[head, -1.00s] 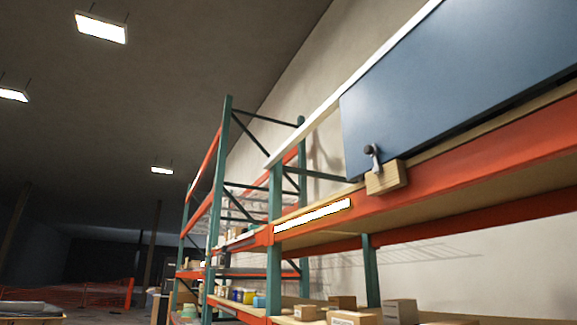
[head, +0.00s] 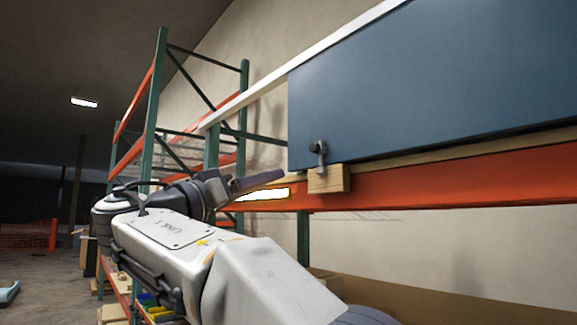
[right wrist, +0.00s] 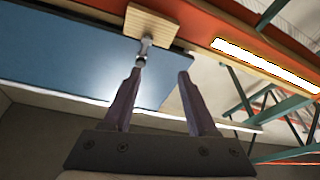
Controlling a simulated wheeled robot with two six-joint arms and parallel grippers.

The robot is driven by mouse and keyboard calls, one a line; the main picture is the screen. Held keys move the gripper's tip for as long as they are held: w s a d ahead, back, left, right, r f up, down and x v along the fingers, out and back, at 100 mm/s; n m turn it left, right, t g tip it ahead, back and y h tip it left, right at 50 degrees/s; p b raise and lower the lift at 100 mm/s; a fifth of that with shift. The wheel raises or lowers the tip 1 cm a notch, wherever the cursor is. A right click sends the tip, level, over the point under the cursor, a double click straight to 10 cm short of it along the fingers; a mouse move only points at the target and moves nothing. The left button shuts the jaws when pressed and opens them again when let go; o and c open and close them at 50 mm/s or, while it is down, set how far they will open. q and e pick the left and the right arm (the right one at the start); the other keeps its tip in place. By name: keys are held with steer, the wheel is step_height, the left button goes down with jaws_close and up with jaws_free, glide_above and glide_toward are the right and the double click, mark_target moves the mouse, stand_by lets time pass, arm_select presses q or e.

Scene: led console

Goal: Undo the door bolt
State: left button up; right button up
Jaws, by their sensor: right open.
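The blue door panel (head: 430,85) sits above the orange shelf beam. Its bolt (head: 319,154), a dark knob with a grey metal arm, is at the panel's lower left corner, with the arm hanging down to a wooden block (head: 335,180). My right gripper (head: 278,176) is open and empty, to the left of the bolt and a little below its knob. In the right wrist view, the bolt (right wrist: 145,48) and the block (right wrist: 150,22) appear beyond the fingertips of my right gripper (right wrist: 160,74). No contact with the bolt shows. My left gripper is out of view.
The orange beam (head: 450,182) runs along below the door. A bright light strip (head: 265,195) sits on it, partly behind my right gripper. Green rack uprights (head: 155,110) stand to the left. The space in front of the door panel looks clear.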

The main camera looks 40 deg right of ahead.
mark_target(312, 148)
steer(key=d+r+p, duration=0.2)
steer(key=d, duration=0.1)
steer(key=d+r+m+g+p, duration=0.1)
steer(key=d+r+p, duration=0.1)
steer(key=d, duration=0.1)
steer(key=s+d+r+m+g+h+p, duration=0.1)
steer(key=d+r+p, duration=0.1)
steer(key=d+r, duration=0.1)
steer(key=shift+r, duration=0.1)
steer(key=shift+d, duration=0.4)
steer(key=shift+w, duration=0.1)
jaws_close()
stand_by(0.9)
